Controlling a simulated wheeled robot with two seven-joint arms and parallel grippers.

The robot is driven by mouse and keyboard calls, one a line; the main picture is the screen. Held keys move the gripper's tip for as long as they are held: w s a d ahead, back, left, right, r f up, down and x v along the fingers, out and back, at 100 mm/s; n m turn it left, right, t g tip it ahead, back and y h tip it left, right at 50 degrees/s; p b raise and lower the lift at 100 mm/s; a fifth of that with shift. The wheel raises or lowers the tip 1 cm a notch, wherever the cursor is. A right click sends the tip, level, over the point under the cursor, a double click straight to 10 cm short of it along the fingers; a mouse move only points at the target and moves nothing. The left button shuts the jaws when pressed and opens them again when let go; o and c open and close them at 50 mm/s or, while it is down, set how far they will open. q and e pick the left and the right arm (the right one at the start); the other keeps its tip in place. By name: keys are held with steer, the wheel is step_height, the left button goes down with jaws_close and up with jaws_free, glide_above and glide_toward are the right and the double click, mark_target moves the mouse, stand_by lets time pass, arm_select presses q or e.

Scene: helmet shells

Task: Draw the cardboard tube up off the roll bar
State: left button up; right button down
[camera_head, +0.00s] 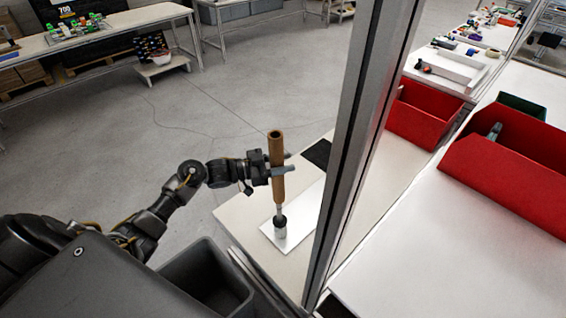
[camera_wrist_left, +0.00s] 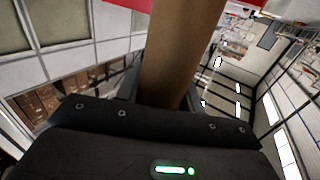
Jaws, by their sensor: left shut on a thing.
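The brown cardboard tube (camera_head: 277,147) stands upright above the near table in the head view. My left gripper (camera_head: 280,171) is shut around its middle. The tube also fills the middle of the left wrist view (camera_wrist_left: 181,50), between the jaws (camera_wrist_left: 155,95). Below the tube's lower end a short length of the roll bar (camera_head: 279,211) shows, with a dark collar and a pale foot on a light plate (camera_head: 301,217). The tube is in line with the bar; whether the bar's top is still inside it is hidden. My right gripper is not in view.
A metal upright post (camera_head: 358,130) stands just right of the tube. Red bins (camera_head: 505,165) sit on the white bench at right. A dark open bin (camera_head: 205,280) is at lower left, and a black mat (camera_head: 317,153) lies behind the plate.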

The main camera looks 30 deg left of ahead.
mark_target(281, 134)
arm_select(q)
step_height(281, 134, up, 11)
steer(key=p, duration=1)
steer(key=shift+s+r, duration=0.1)
steer(key=shift+s, duration=0.05)
steer(key=shift+a+r, duration=0.1)
steer(key=shift+r, duration=1.4)
step_height(281, 134, up, 12)
steer(key=shift+s+r, duration=0.2)
steer(key=shift+f, duration=0.15)
